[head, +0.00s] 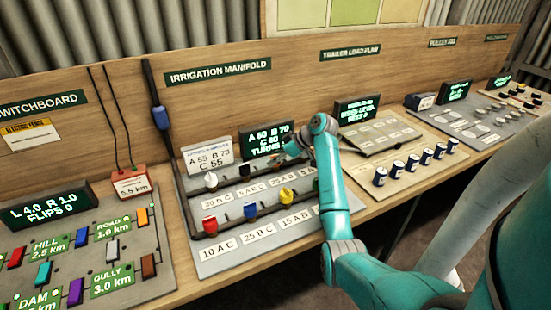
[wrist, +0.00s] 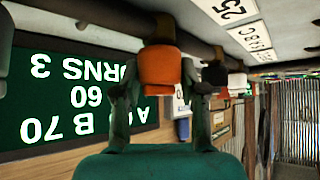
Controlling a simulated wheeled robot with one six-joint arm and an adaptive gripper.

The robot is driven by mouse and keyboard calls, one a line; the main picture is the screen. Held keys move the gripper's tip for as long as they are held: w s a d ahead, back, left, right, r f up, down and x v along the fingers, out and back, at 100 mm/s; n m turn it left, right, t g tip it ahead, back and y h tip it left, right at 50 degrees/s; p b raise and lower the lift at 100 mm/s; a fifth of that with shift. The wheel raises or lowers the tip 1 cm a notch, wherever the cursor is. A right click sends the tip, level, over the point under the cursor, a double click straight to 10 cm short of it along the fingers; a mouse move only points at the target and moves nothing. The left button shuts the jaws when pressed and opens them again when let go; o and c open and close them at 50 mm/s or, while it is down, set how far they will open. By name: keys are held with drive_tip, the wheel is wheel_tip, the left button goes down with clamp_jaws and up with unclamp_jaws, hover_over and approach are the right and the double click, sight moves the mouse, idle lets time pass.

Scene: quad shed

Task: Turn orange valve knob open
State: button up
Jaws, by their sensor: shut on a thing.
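The orange valve knob (wrist: 160,68) shows in the wrist view, on a dark pipe, between the two fingers of my gripper (wrist: 158,88). My gripper is shut on it, with a finger on each side. In the head view my gripper (head: 290,151) is at the irrigation manifold panel, just below the green display (head: 267,140). The orange knob cannot be made out there. The display reads A 60, B 70, C 60 and a turns count; the wrist view shows that count as 3, upside down.
Other knobs on the manifold include white (head: 210,181), yellow (head: 286,195), blue (head: 250,210) and red (head: 210,223). A white card (head: 208,155) reads A 55, B 70, C 55. The switchboard panel (head: 150,222) lies left; a panel with several cans (head: 413,164) lies right.

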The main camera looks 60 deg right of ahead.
drive_tip(key=o, duration=1.1)
drive_tip(key=shift+f, duration=0.1)
drive_tip(key=shift+o, duration=0.2)
drive_tip(key=v, duration=1.2)
